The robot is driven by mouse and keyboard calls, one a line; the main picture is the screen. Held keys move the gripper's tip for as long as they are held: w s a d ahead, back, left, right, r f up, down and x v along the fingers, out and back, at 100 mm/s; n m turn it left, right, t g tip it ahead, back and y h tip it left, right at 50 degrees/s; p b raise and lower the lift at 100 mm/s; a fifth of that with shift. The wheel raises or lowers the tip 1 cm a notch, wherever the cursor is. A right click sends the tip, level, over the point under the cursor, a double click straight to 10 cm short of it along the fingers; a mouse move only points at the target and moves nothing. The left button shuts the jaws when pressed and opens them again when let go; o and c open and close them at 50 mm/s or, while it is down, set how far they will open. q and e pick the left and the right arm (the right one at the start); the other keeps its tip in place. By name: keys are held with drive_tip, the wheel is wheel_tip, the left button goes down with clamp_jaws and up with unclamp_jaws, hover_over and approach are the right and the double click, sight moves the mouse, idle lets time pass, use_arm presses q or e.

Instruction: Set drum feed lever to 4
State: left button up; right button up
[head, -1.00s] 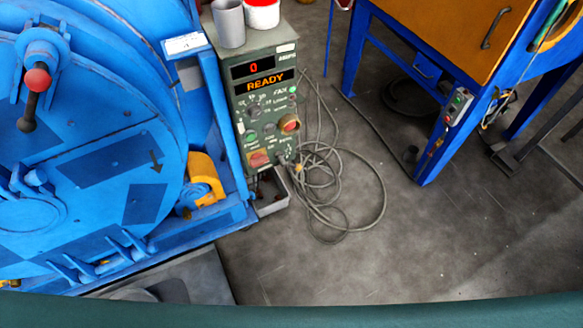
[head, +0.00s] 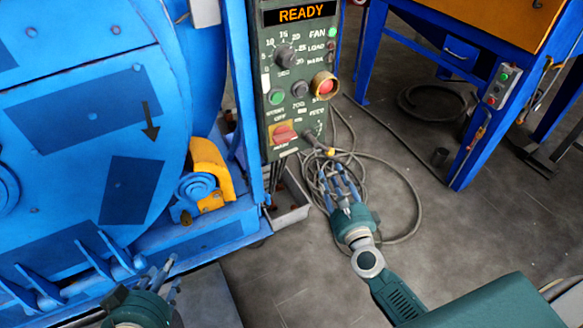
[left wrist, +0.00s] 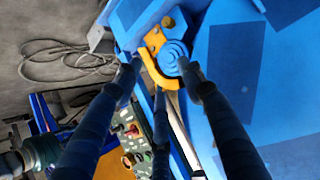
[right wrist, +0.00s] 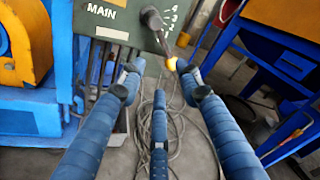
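The feed lever is a dark rod with a yellow knob (right wrist: 172,63) on a dark hub (right wrist: 152,17). It points down and slightly right, below the printed numbers 4, 3 and 2. In the head view the lever (head: 318,144) sits low on the green control panel (head: 265,125). My right gripper (head: 338,172) is just below it, fingers spread and empty. In the right wrist view the knob is near the right finger's tip of that gripper (right wrist: 158,75); contact cannot be told. My left gripper (head: 163,270) is open and empty at the lower left, before the blue machine (head: 90,100).
The panel display (head: 300,14) reads READY. A red-yellow emergency button (head: 325,86), a dial (head: 286,57) and a red main switch (head: 284,133) are near the lever. A coiled cable (head: 400,180) lies on the floor. A blue-legged stand (head: 470,150) is at the right.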

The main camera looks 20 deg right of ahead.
sight(321, 146)
drive_tip(key=shift+m, duration=0.7)
drive_tip(key=w, duration=0.3)
drive_tip(key=w+b, duration=0.1)
drive_tip(key=w, duration=0.3)
drive_tip(key=w+d+r, duration=0.1)
drive_tip(key=w, duration=0.2)
drive_tip(key=shift+w+r, duration=0.1)
drive_tip(key=shift+w, duration=0.65)
use_arm(q)
drive_tip(key=w+d+r+t+h, duration=0.1)
drive_tip(key=w+r+t, duration=0.2)
drive_tip(key=r, duration=0.5)
drive_tip(key=shift+w+t, duration=0.15)
drive_tip(key=shift+t, duration=0.15)
use_arm(e)
drive_tip(key=shift+c, duration=0.3)
clamp_jaws()
